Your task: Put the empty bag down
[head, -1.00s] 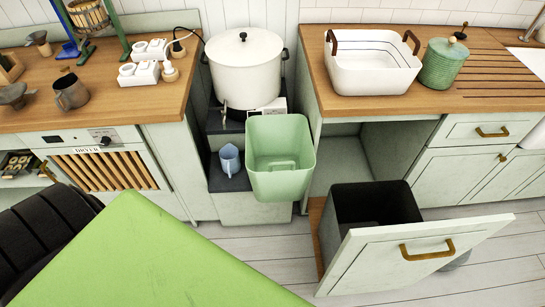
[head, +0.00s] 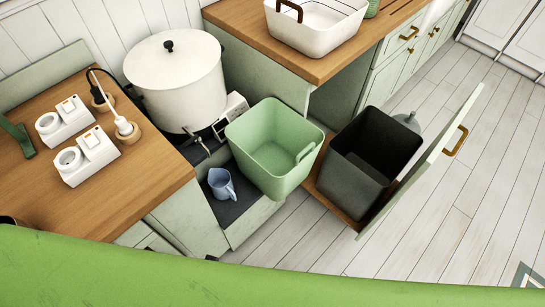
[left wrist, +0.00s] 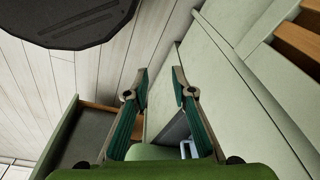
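No bag can be made out in either current view. My left gripper (left wrist: 160,72) shows in the left wrist view, its two dark fingers apart with nothing between the tips. A green bin (head: 272,150), open-topped with no contents visible, stands beside the grey step in the head view. A black bin (head: 362,160) sits to its right in a pulled-out cabinet drawer; its dark inside shows no clear contents. My left gripper is not visible in the head view. My right gripper is in neither view.
A white pot (head: 175,85) stands behind the green bin, and a blue mug (head: 222,184) on the grey step. The drawer front (head: 425,160) juts into the room. A white basin (head: 318,25) and white sockets (head: 87,157) are on the wooden counters. Floorboards (head: 450,230) are clear at right.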

